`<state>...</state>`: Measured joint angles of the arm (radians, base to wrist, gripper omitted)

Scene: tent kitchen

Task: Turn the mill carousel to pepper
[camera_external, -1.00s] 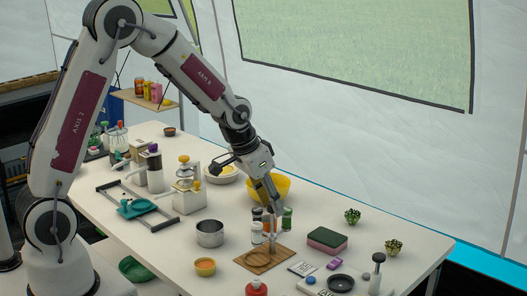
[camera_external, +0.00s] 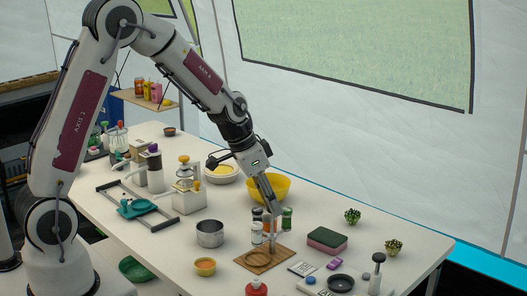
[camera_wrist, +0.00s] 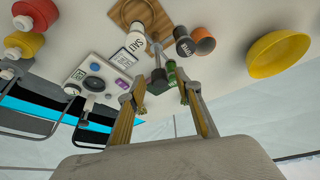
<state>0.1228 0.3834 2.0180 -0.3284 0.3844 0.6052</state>
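The mill carousel (camera_external: 271,228) stands on the table near the wooden board, with several jars around a grey post. A white-bodied jar (camera_external: 256,233) is at its front left, an orange-brown one (camera_external: 257,214) behind, and a green one (camera_external: 287,218) at right. In the wrist view a jar (camera_wrist: 140,42) reads SALT. Beside it are a dark-capped jar (camera_wrist: 184,44), an orange-capped jar (camera_wrist: 204,42) and a green jar (camera_wrist: 172,72). I cannot surely read which is pepper. My gripper (camera_wrist: 162,100) is open above the carousel, with its fingertips apart and the carousel's near parts between or just beyond them.
A wooden board (camera_external: 277,256) lies in front of the carousel. A yellow bowl (camera_external: 280,187) stands behind it, a metal pot (camera_external: 210,234) at left and a green-pink sponge (camera_external: 327,240) at right. A small card (camera_external: 303,268) and a black dish (camera_external: 341,283) lie front right.

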